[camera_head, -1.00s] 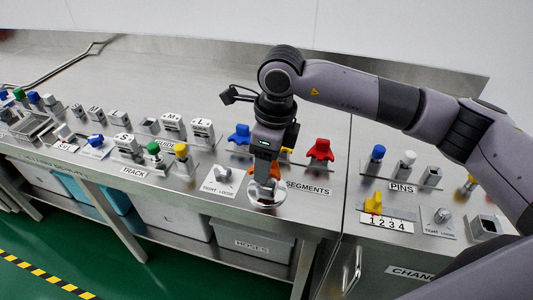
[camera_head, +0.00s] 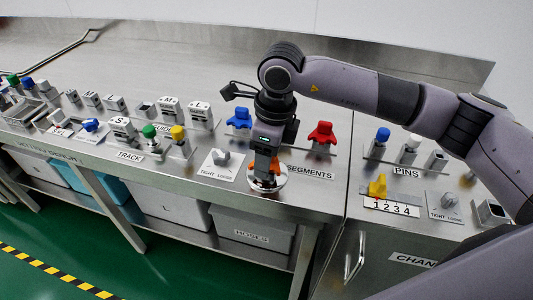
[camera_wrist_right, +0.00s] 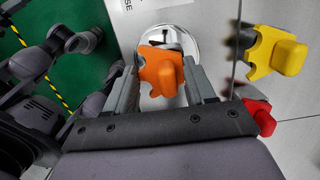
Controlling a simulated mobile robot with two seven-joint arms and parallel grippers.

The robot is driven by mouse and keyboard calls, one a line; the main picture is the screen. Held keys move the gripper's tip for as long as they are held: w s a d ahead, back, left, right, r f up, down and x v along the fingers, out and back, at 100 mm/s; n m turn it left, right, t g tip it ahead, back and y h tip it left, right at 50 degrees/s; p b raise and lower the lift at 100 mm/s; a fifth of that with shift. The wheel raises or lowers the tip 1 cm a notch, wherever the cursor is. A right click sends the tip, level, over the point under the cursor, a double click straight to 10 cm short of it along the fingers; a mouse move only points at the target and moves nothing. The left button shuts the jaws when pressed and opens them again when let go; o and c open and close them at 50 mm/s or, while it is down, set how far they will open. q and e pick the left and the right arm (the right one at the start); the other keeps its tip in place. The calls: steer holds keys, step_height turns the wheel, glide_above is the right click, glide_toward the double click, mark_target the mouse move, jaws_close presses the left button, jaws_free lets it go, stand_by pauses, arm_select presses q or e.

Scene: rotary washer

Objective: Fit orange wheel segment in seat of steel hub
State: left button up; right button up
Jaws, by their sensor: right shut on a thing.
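The orange wheel segment (camera_wrist_right: 158,72) is between the two fingers of my right gripper (camera_wrist_right: 163,88), which is shut on it. In the head view a little of the orange segment (camera_head: 274,163) shows beside the fingers of my right gripper (camera_head: 264,172). The steel hub (camera_head: 267,183) is a round shiny piece on the bench, directly below the gripper. Its bright rim (camera_wrist_right: 183,36) shows behind the segment in the wrist view. The segment overlaps the hub there; I cannot tell whether it sits in the seat. My left gripper is not in view.
A blue segment (camera_head: 240,119) and a red segment (camera_head: 322,133) stand behind the hub. A yellow segment (camera_wrist_right: 280,50) shows in the wrist view. A tight/loose knob (camera_head: 221,157) is left of the hub. The bench's front edge is close in front.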

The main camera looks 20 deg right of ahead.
steer(key=o, duration=1.4)
steer(key=shift+c, duration=0.2)
